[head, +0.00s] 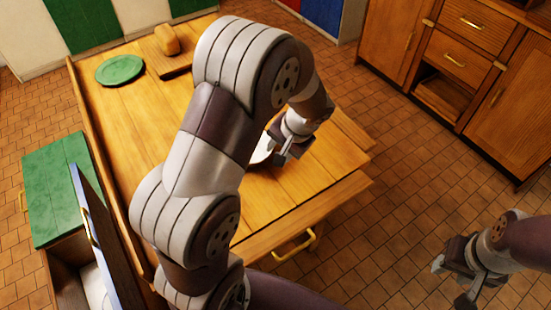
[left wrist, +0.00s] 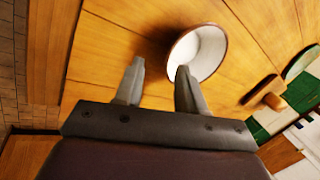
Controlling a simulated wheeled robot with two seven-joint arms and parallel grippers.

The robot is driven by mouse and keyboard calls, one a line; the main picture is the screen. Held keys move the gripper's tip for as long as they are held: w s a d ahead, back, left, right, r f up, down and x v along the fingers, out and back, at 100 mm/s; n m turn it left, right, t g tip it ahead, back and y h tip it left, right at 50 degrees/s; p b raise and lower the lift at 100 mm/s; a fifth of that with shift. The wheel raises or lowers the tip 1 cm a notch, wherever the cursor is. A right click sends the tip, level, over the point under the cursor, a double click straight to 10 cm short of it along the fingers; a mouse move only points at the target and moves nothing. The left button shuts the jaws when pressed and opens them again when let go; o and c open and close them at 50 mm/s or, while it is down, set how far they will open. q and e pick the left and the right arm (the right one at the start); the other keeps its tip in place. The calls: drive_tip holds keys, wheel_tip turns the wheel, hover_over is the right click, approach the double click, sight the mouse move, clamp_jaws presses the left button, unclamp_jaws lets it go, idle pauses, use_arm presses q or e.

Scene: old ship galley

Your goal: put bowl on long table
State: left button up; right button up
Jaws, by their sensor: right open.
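The bowl (head: 262,149), white inside with a brown outside, is on the long wooden table (head: 140,100), near its front right part. In the head view my left arm hides most of it. The left wrist view shows the bowl (left wrist: 205,50) more fully. My left gripper (head: 283,156) is at the bowl. In the left wrist view its fingers (left wrist: 158,72) are spread apart, with one fingertip overlapping the bowl's near rim and the other outside it. I cannot tell whether either touches. My right gripper (head: 462,283) is open and empty, over the tiled floor at lower right.
A green plate (head: 120,70) and a cutting board (head: 174,67) with a bread loaf (head: 167,39) are at the table's far end. A green-topped cabinet (head: 50,190) stands at left, beside an open door panel (head: 92,215). Wooden cabinets (head: 470,50) stand at right, across open floor.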

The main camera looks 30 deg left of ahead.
use_arm(q)
drive_tip(key=s+d+r+h, duration=0.1)
drive_tip(key=s+d+h, duration=0.1)
drive_tip(key=s, duration=0.4)
drive_tip(key=s+d+r+n+h, duration=0.1)
drive_tip(key=s+d+r+h, duration=0.1)
drive_tip(key=s+d, duration=0.2)
drive_tip(key=shift+s+t, duration=0.4)
drive_tip(key=shift+s, duration=0.55)
drive_tip(key=shift+s, duration=0.1)
